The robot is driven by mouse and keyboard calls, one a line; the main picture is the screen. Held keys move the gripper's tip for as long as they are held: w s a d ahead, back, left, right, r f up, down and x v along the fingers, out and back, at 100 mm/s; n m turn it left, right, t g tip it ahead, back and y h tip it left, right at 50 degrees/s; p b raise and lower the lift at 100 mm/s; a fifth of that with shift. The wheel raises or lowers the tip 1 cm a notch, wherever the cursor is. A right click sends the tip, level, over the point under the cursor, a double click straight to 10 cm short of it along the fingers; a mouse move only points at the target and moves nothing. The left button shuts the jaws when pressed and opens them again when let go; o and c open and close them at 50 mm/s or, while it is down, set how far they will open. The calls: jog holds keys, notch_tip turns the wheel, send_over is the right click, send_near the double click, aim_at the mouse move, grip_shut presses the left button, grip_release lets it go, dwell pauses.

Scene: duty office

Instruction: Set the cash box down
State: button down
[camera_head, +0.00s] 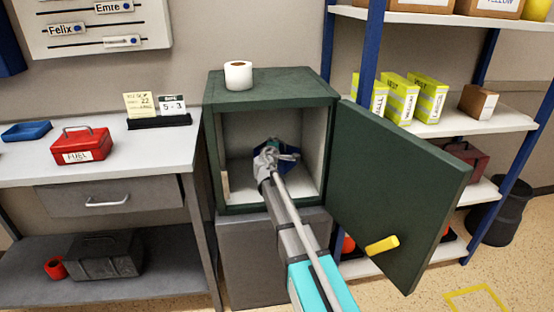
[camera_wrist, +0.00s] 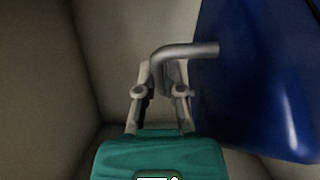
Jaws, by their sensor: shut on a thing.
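The blue cash box (camera_head: 290,154) is inside the open green safe (camera_head: 213,150), mostly hidden behind my gripper in the head view. My gripper (camera_head: 270,158) reaches into the safe and is shut on the box's grey handle. In the wrist view the fingers (camera_wrist: 161,92) close around the bent handle (camera_wrist: 195,50), and the blue cash box (camera_wrist: 250,80) fills the right side, looking tilted in that picture. Pale safe walls lie to the left. I cannot tell whether the box touches the safe floor.
The safe door (camera_head: 400,190) stands open to the right, with a yellow handle (camera_head: 382,246). A white roll (camera_head: 238,75) sits on the safe. A red box marked FUEL (camera_head: 82,146) is on the desk (camera_head: 150,155) at left. Shelves with yellow boxes (camera_head: 398,98) stand at right.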

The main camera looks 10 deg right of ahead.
aim_at(283, 166)
jog(key=shift+w+d+f+b, duration=0.1)
jog(key=shift+w+f+b, duration=0.9)
jog(key=shift+f, duration=0.15)
jog(key=shift+w+d+f+b, duration=0.1)
jog(key=shift+w+f+b, duration=0.75)
jog(key=shift+f+b, duration=0.25)
jog(key=shift+f, duration=0.1)
jog(key=shift+w+f+b, duration=0.45)
jog(key=shift+f+b, duration=0.1)
jog(key=shift+f, duration=0.05)
jog(key=shift+f+b, duration=1.35)
jog(key=c, duration=0.8)
grip_release()
jog(key=shift+s, duration=0.1)
jog(key=shift+o, duration=0.2)
jog(key=v, duration=1.2)
